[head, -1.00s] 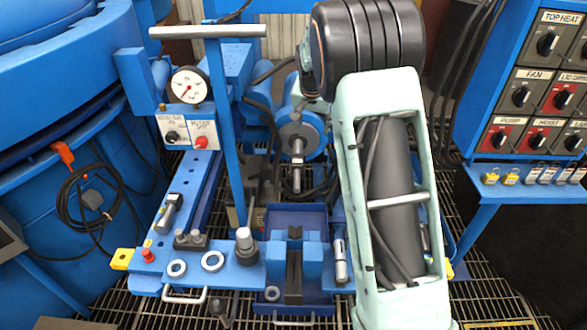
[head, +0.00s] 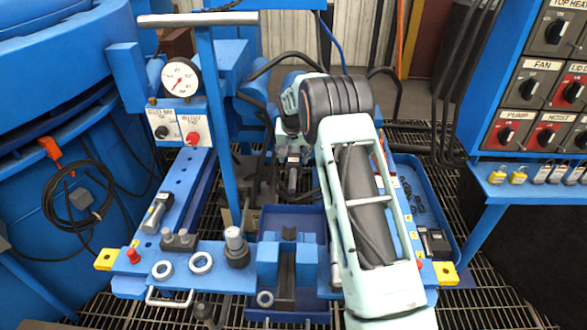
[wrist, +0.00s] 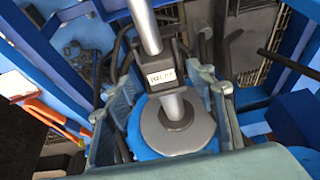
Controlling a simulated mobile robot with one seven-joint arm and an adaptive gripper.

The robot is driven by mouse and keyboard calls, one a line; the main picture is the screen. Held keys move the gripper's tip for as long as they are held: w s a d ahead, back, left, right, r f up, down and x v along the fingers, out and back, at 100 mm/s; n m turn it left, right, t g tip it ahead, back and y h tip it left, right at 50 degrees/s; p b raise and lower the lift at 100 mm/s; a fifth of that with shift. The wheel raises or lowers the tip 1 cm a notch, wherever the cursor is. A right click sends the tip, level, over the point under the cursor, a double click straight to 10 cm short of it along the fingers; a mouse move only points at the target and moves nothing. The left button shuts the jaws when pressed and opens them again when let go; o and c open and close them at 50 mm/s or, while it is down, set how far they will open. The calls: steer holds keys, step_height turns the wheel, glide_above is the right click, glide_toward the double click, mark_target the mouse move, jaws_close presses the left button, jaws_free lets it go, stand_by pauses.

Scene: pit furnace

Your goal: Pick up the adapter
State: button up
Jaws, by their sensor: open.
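No part carries a readable adapter label, so I cannot tell for sure which is the adapter. In the wrist view a dark block with a small white label (wrist: 160,77) sits on a bright metal rod, above a grey round flange (wrist: 177,130) on a blue body. My gripper (wrist: 167,88) is open, with one pale green finger on each side of the block and rod. I cannot tell whether either finger touches them. In the head view my gripper (head: 293,158) is small, beyond the front bench, around the same rod area. My arm hides part of that area.
The blue front bench carries a stepped black-and-grey cylinder (head: 235,247), pale rings (head: 201,262) and a black-centred blue fixture (head: 288,262). A tall T-handled post (head: 217,120) stands left of my gripper. A control panel (head: 545,90) is at the right, a blue tray (head: 425,200) beside my arm.

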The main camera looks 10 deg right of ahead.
mark_target(293, 160)
steer(key=x, duration=0.3)
steer(key=shift+f, duration=0.1)
jaws_close()
steer(key=shift+w, duration=0.15)
stand_by(0.4)
